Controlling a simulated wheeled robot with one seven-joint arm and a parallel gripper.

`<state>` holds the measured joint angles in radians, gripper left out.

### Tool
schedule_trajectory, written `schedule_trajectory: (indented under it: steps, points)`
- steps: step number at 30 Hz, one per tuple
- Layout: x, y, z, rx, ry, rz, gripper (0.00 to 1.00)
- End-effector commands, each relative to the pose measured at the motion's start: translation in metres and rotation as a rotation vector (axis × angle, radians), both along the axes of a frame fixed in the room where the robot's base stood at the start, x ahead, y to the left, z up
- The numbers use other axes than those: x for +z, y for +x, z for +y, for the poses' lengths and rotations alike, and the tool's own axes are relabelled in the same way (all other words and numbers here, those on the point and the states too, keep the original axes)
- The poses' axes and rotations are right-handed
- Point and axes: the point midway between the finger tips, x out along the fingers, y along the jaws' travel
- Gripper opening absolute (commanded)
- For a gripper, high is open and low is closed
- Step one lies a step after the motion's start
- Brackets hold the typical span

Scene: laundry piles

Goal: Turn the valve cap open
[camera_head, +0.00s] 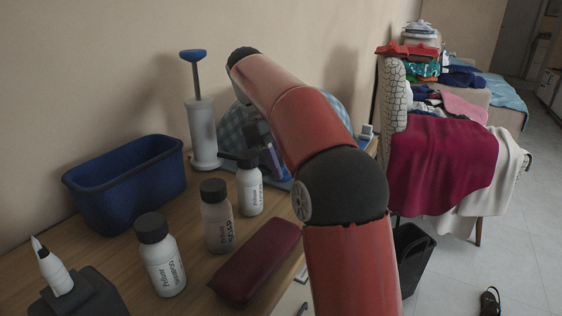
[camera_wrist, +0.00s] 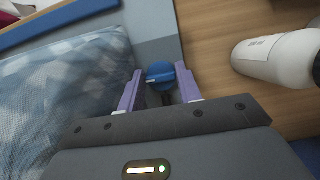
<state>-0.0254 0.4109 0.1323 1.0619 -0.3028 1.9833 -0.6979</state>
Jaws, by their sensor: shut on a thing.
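A small round blue valve cap (camera_wrist: 160,73) with a pale mark on its face shows in the wrist view, between the two purple fingers of my gripper (camera_wrist: 160,86). My gripper is shut on the cap, one finger on each side. A dark stem shows just below the cap, mostly hidden by my gripper. In the head view my gripper (camera_head: 268,160) is low beside a blue checkered item (camera_head: 232,130), partly behind the arm. The cap itself cannot be made out there.
On the wooden table (camera_head: 200,262) stand a white pump (camera_head: 203,135), a blue bin (camera_head: 125,190), several bottles and a dark red case (camera_head: 255,262). A laundry-covered chair (camera_head: 440,165) stands at right.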

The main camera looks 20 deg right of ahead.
Motion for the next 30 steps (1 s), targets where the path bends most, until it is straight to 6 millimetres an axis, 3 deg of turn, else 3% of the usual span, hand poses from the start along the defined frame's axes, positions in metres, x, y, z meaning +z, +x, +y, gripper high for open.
schedule_trajectory:
  steps: [11,12,16,26,30]
  points:
    - [0.0001,0.0004,0.0007,-0.005,0.001,-0.003,0.12]
    - [0.0001,0.0004,0.0007,-0.005,0.001,-0.003,0.38]
    - [0.0000,0.0004,0.0005,-0.005,0.001,-0.002,0.55]
    - [0.0001,0.0000,0.0003,0.008,0.000,-0.001,0.56]
    - [0.0007,-0.0009,0.0009,0.099,0.001,-0.001,0.56]
